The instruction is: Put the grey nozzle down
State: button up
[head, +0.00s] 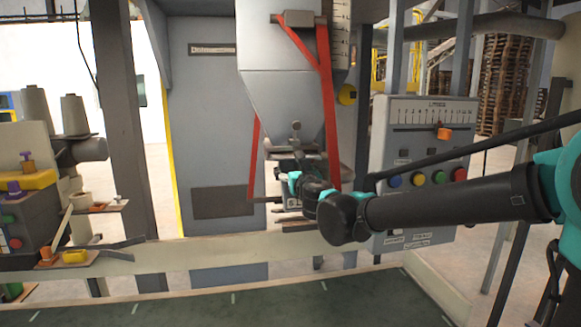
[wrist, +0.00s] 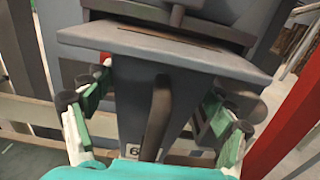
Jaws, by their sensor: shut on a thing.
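The grey nozzle (wrist: 136,98) fills the middle of the wrist view, with a wide flange on top, a dark upright bar on its front and a label reading 6 low down. In the head view my gripper (head: 294,182) is under the hopper's (head: 290,85) spout. The nozzle is mostly hidden there behind my gripper and wrist. I cannot tell whether its top touches the spout.
Red bars (head: 326,105) run down beside the hopper. A control panel (head: 420,150) with coloured buttons stands to the right, behind my arm. A pale rail (head: 210,248) crosses below, with a dark green conveyor belt (head: 230,305) in front. Thread cones (head: 75,115) stand at left.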

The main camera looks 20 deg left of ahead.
jog(key=x, duration=0.6)
jog(key=shift+w+f, duration=0.1)
jog(key=o, duration=1.4)
jog(key=shift+f, duration=0.15)
jog(key=shift+c, duration=0.2)
jog(key=v, duration=1.2)
